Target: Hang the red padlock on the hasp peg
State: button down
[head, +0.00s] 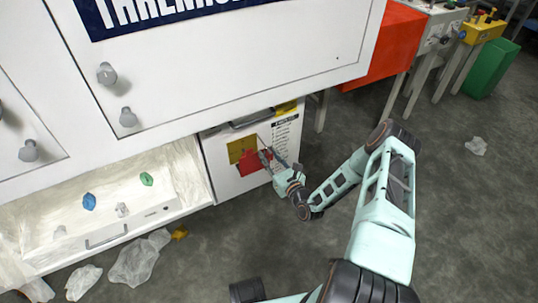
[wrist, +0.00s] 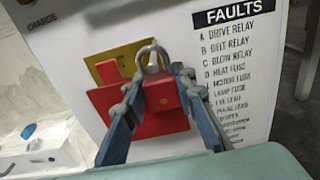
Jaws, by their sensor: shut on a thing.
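The red padlock (wrist: 161,97) is between the blue fingers of my gripper (wrist: 160,90) in the wrist view, grey shackle upward and body roughly upright. A red square plate (wrist: 108,100) with a raised red block lies behind it, on a yellow backing plate (wrist: 128,54). The shackle overlaps the yellow plate. I cannot tell whether it is around a peg; the peg is not clearly visible. In the head view my gripper (head: 268,160) is at the right side of the red plate (head: 250,163), and the padlock cannot be told apart from the plate.
The plates are on a white cabinet front (head: 223,178), with a FAULTS list (wrist: 235,70) to the right. A dark handle (head: 250,119) is above. An open bay (head: 95,195) with blue and green pieces is at left. Clear plastic scraps (head: 138,262) lie on the floor.

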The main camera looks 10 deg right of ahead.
jog(key=shift+w+a, duration=0.15)
jog(key=shift+w, duration=0.3)
jog(key=c, duration=2)
grip_release()
jog(key=o, duration=0.5)
jog(key=shift+a+f, duration=0.15)
jog(key=shift+f, duration=0.05)
jog(key=shift+s, duration=0.15)
